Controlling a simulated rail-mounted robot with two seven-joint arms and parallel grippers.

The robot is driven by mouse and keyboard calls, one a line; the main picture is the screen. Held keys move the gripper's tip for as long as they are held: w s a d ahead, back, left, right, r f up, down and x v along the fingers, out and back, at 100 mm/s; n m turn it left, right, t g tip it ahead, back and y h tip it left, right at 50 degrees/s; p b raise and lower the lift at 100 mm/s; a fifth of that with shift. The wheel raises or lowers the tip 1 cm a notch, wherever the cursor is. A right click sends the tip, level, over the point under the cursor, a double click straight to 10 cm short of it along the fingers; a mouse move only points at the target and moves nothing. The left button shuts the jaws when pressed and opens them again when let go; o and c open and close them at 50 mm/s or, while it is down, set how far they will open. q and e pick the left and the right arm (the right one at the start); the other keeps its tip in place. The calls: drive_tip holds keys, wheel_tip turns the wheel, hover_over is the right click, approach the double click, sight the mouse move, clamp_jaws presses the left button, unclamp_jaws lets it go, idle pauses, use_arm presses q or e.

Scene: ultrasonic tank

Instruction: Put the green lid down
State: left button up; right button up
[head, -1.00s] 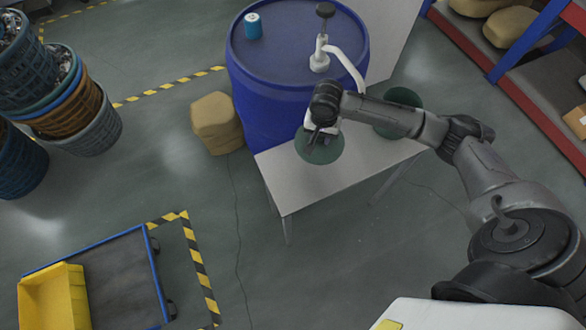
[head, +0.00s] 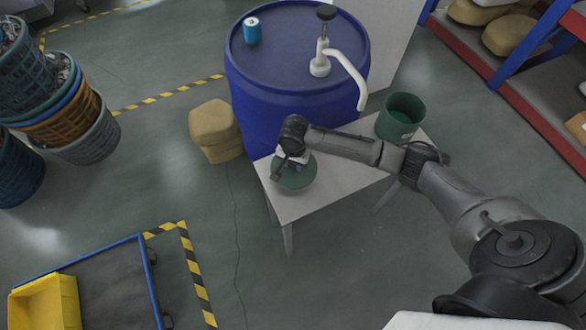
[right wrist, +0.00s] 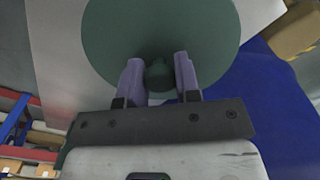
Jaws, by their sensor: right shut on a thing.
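The green lid (head: 301,181) is a round dark green disc with a small knob on top. It is over the left end of the white table (head: 335,195); I cannot tell whether it touches the tabletop. My right gripper (head: 285,167) is above it. In the right wrist view, the two fingers (right wrist: 158,65) are shut on the lid's knob (right wrist: 159,75), and the lid (right wrist: 160,22) lies flat beyond them. An open green pot (head: 407,103) stands at the right end of the table. My left gripper is not in view.
A large blue drum (head: 270,95) stands behind the table, with a pump (head: 322,55) and a blue can (head: 252,31) on top. A tan object (head: 214,130) is left of the drum. A cart with a yellow bin (head: 48,303) is at lower left.

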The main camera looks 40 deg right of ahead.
sight(293, 169)
drive_tip(key=shift+w+a+f, duration=0.1)
drive_tip(key=shift+a+f, duration=0.05)
drive_tip(key=shift+f, duration=0.35)
wheel_tip(293, 169, down, 3)
drive_tip(key=shift+b, duration=0.5)
drive_tip(key=shift+f, duration=0.1)
drive_tip(key=shift+f, duration=0.1)
drive_tip(key=o, duration=0.9)
